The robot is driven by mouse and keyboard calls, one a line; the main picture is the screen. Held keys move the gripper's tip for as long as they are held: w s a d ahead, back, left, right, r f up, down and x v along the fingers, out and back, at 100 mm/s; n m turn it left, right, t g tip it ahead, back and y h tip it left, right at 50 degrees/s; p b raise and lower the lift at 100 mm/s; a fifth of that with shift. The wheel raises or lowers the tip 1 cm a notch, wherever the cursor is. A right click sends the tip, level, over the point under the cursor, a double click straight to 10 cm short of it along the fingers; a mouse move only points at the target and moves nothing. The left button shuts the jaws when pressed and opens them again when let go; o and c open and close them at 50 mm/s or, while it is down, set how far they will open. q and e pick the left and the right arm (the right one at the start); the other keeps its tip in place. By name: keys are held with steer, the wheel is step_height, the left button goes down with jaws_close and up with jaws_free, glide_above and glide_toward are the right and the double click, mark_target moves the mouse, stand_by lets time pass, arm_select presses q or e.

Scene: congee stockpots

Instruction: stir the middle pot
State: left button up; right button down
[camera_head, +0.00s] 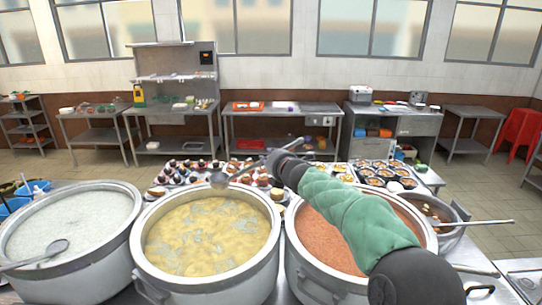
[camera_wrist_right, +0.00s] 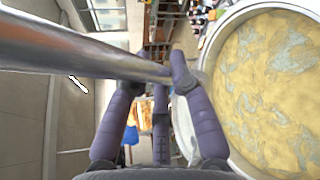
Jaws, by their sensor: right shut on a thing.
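The middle pot (camera_head: 146,258) is a big metal stockpot of yellow congee (camera_head: 205,235) with greyish patches; it also shows in the right wrist view (camera_wrist_right: 212,50). My right gripper (camera_head: 278,160) reaches in from the right, past the pot's far right rim. It is shut on the handle of a metal ladle (camera_head: 244,171). The ladle's bowl (camera_head: 218,181) hangs over the far rim area of the middle pot, apart from the congee surface as far as I can tell. In the right wrist view the grey fingers (camera_wrist_right: 160,85) close around the metal handle (camera_wrist_right: 80,45). My left gripper is not in view.
A pot of white congee (camera_head: 75,222) with a ladle (camera_head: 40,255) stands at left. A pot of reddish congee (camera_head: 310,222) stands at right, partly hidden by my arm. A smaller pot (camera_head: 440,212) and food trays (camera_head: 378,172) lie beyond it.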

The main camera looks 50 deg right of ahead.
mark_target(258, 163)
steer(key=shift+w+a+f+g+p, duration=0.2)
steer(key=shift+w+a+p, duration=0.1)
steer(key=shift+w+p, duration=0.25)
steer(key=shift+w+a+f+g+p, duration=0.15)
steer(key=shift+w+a+p, duration=0.1)
steer(key=shift+w+p, duration=0.35)
steer(key=shift+w+a+f+g+p, duration=0.1)
steer(key=shift+w+a+f+p, duration=0.15)
steer(key=shift+w+p, duration=0.3)
steer(key=w+a+r+g+h+p, duration=0.1)
steer(key=w+a+g+p, duration=0.3)
steer(key=a+p, duration=0.45)
steer(key=w+a+r+g+h+p, duration=0.1)
steer(key=w+a+r+g+p, duration=0.1)
steer(key=w+a+p, duration=0.45)
step_height(258, 163, down, 19)
steer(key=s+b, duration=0.1)
steer(key=b, duration=1)
steer(key=shift+s+a+n, duration=0.2)
steer(key=shift+a+n, duration=0.1)
steer(key=shift+a, duration=0.15)
